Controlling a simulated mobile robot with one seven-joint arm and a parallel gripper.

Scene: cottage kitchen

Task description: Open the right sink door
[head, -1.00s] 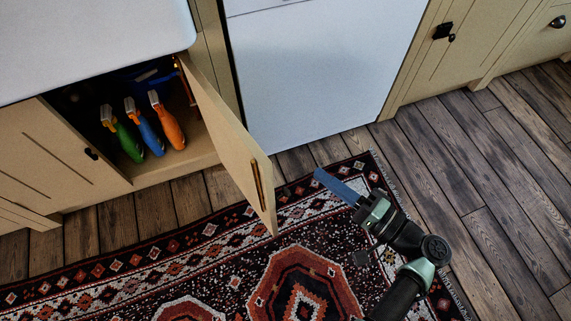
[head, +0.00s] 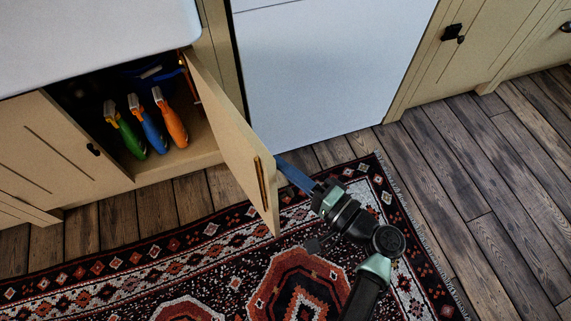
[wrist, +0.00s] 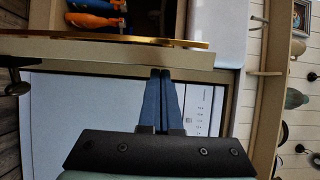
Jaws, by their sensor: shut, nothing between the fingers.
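The right sink door (head: 238,146) stands wide open, swung out from the cabinet below the white sink (head: 90,35). Its inner face and a long brass-coloured strip (head: 261,184) near its free edge show in the head view. My gripper (head: 281,164) has its blue fingers together and empty, at the right side of the door near its free edge. In the wrist view the fingers (wrist: 161,80) point at the door edge (wrist: 110,52). I cannot tell whether they touch it. The left sink door (head: 60,150) is shut.
Green (head: 124,130), blue (head: 147,125) and orange (head: 170,118) bottles stand inside the open cabinet. A white appliance front (head: 325,75) is right of the door. A patterned rug (head: 215,255) covers the floor; bare wooden floor (head: 480,160) lies to the right.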

